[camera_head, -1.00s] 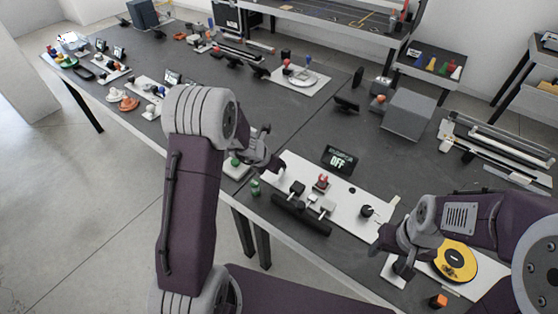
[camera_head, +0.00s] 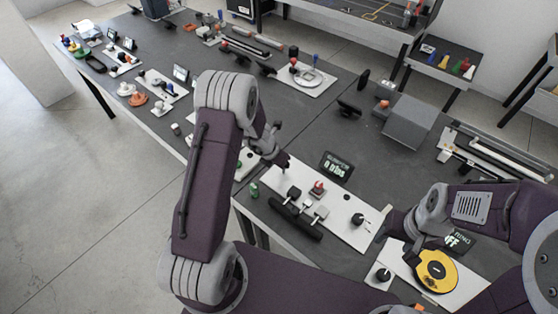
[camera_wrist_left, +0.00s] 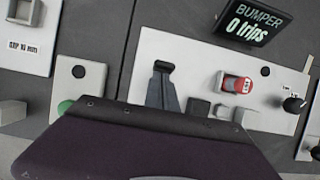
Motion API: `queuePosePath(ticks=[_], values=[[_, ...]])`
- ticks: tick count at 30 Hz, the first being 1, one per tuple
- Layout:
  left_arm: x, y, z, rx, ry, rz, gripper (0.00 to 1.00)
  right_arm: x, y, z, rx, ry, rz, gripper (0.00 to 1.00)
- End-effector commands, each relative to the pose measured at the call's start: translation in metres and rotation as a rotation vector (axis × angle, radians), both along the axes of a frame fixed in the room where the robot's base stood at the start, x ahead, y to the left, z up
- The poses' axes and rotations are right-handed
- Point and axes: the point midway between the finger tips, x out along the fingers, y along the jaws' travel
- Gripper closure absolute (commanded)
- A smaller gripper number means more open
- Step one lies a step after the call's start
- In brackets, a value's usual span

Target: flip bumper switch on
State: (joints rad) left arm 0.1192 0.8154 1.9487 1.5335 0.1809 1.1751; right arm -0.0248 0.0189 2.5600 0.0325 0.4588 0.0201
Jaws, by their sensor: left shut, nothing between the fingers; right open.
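The bumper panel is a white plate (camera_head: 341,204) at the table edge, with a black display (camera_head: 336,166) that reads "0 trips". In the left wrist view the display (camera_wrist_left: 253,22) reads "BUMPER 0 trips". A red-capped part (camera_wrist_left: 237,84) sits mid-plate and a black knob (camera_wrist_left: 293,103) at its right end. A long black bumper bar (camera_head: 294,219) runs along the front. My left gripper (camera_wrist_left: 163,72) is shut and empty over the plate's left end, covering what is beneath. My right gripper (camera_head: 392,224) is open near the plate's right end.
A yellow disc (camera_head: 436,271) on another plate lies under my right arm. A grey box (camera_head: 410,121) stands behind the panel. A small green part (camera_head: 254,190) is at the left front edge.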

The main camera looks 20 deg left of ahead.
Motion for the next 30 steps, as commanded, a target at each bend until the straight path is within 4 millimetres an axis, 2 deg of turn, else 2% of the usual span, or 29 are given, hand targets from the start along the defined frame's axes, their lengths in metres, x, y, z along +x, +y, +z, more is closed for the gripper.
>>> queuePosePath(ticks=[8,18,30], values=[[0.000,0.000,0.001,0.000,0.000,0.000,1.00,0.000,0.000,0.000,0.000,0.000,0.000,0.43],[0.000,0.000,0.017,0.000,0.000,0.000,1.00,0.000,0.000,0.016,0.000,0.000,0.000,0.43],[-0.001,0.003,0.020,0.000,0.000,0.000,1.00,0.000,0.000,0.019,0.000,0.000,0.000,0.43]])
